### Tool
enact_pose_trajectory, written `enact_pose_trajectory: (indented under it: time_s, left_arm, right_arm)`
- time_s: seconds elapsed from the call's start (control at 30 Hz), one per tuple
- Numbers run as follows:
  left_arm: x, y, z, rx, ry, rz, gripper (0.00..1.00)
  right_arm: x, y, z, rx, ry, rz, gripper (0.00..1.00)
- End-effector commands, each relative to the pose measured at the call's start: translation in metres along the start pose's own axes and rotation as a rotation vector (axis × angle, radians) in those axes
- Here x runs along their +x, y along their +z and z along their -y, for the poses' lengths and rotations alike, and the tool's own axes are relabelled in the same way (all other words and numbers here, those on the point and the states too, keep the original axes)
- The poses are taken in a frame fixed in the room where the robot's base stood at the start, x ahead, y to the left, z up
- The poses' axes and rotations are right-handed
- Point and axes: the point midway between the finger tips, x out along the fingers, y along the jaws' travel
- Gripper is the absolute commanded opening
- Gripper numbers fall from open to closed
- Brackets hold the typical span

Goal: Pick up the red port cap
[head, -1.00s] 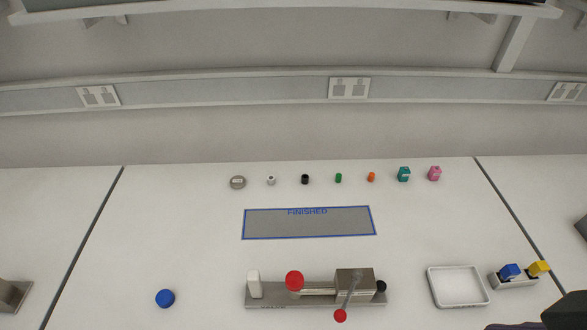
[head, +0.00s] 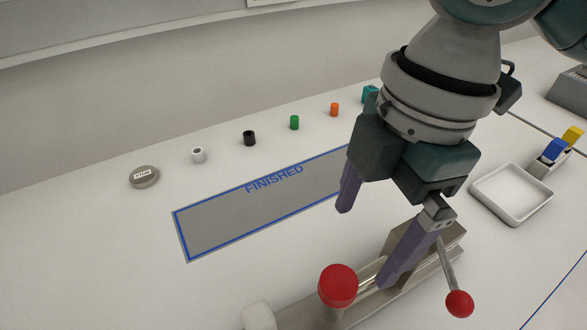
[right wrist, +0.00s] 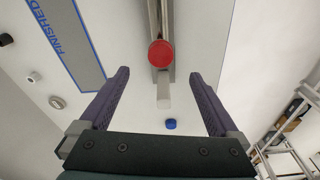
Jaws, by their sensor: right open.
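The red port cap (head: 338,285) is a round red disc on the metal valve fixture (head: 452,250) at the front of the bench. In the right wrist view the cap (right wrist: 161,53) shows in line with the gap between the fingers, a little beyond the tips. My right gripper (head: 365,245) is open and empty, above the fixture with its fingers pointing down; one finger overlaps the fixture's rod in the head view. I cannot tell its exact height over the cap. My left gripper is not in view.
A lever with a red ball (head: 460,304) sticks out of the fixture, and a white post (head: 258,316) stands at its end. A FINISHED mat (head: 215,228) lies behind. A white tray (head: 512,193) is at right. A blue cap (right wrist: 171,124) lies near the post.

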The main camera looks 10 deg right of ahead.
Motion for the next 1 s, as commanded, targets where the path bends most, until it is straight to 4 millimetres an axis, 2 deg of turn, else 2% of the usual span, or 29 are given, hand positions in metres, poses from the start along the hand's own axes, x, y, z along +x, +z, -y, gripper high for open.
enact_pose_trajectory:
  time_s: [0.2,0.43,0.7,1.0]
  left_arm:
    - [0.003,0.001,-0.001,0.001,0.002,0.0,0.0]
    - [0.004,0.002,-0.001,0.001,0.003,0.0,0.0]
    - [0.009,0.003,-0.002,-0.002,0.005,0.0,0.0]
    - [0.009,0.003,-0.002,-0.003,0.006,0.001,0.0]
  right_arm:
    - [0.032,0.001,0.0,-0.002,-0.006,0.002,0.97]
    - [0.054,-0.001,0.0,-0.002,-0.004,0.001,0.97]
    - [0.094,-0.005,0.0,-0.002,-0.003,0.003,0.97]
    - [0.097,-0.005,0.0,-0.004,-0.001,0.002,0.96]
